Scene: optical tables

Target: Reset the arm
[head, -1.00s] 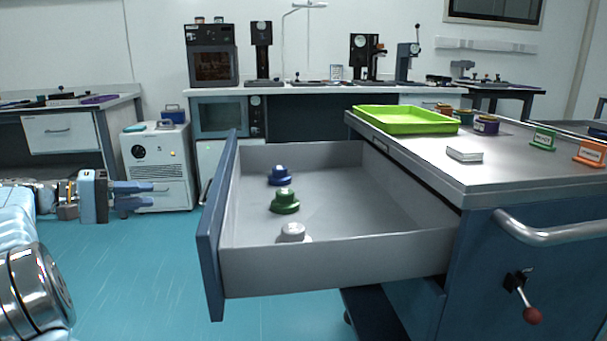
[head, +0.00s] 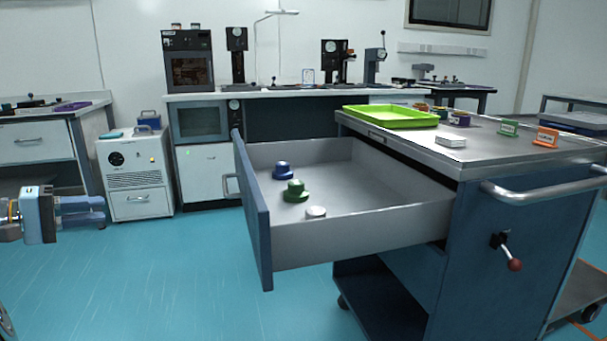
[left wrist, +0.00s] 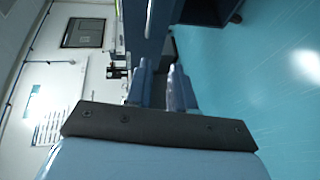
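My left gripper (head: 104,210) is at the left of the head view, held level over the floor with its fingers pointing right. It is apart from the open drawer and holds nothing. In the left wrist view its two fingers (left wrist: 158,72) have a narrow empty gap between them. My right gripper is in neither view.
A blue cart (head: 400,290) has its drawer (head: 350,238) pulled out, with a blue knob (head: 283,171), a green knob (head: 295,191) and a white knob (head: 316,212) inside. A green tray (head: 390,117) lies on top. Floor (head: 150,270) between gripper and drawer is clear.

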